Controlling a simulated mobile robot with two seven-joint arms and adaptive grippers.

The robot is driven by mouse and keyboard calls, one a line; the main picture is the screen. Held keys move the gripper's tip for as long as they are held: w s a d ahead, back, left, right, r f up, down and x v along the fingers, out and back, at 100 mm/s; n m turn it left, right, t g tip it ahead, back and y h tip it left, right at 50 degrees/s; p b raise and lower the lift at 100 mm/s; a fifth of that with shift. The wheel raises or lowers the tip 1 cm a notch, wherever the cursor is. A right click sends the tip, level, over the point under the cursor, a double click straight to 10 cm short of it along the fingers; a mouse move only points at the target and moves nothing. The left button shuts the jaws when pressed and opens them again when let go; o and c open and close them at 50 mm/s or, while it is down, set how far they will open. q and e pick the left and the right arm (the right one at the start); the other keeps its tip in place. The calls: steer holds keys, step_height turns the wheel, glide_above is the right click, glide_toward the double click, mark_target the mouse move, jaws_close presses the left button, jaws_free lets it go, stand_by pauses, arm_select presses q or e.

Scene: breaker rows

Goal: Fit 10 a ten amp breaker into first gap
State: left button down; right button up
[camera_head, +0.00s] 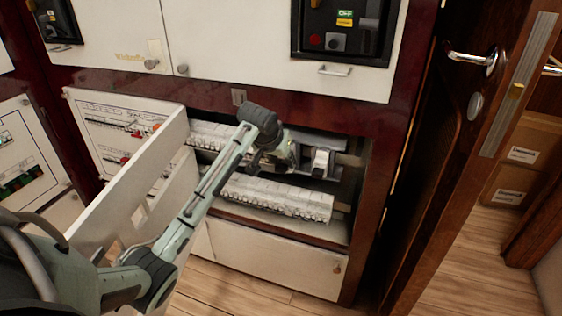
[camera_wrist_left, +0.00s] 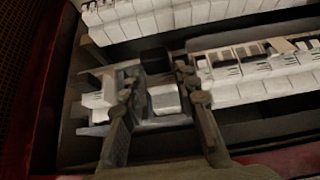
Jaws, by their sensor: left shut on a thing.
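My left gripper (camera_head: 286,156) is inside the open cabinet, at the right end of the upper breaker row (camera_head: 212,134). In the left wrist view its two fingers (camera_wrist_left: 158,98) are shut on a small white and grey breaker (camera_wrist_left: 164,101). The breaker is in the space between the row (camera_wrist_left: 262,75) and a separate white unit (camera_wrist_left: 100,101). That unit also shows in the head view (camera_head: 322,161), to the right of the gripper. I cannot tell whether the held breaker touches the rail, and its rating cannot be read. My right gripper is not in view.
A lower breaker row (camera_head: 275,196) runs below the gripper; it also shows in the left wrist view (camera_wrist_left: 190,14). An open white panel (camera_head: 150,172) stands left of the opening, close to my arm. A wooden door (camera_head: 440,150) stands at the right.

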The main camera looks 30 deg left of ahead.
arm_select(q)
steer(key=shift+w+a, duration=0.2)
steer(key=shift+w, duration=0.6)
steer(key=c, duration=1.1)
jaws_free()
steer(key=shift+o, duration=0.2)
steer(key=v, duration=1.2)
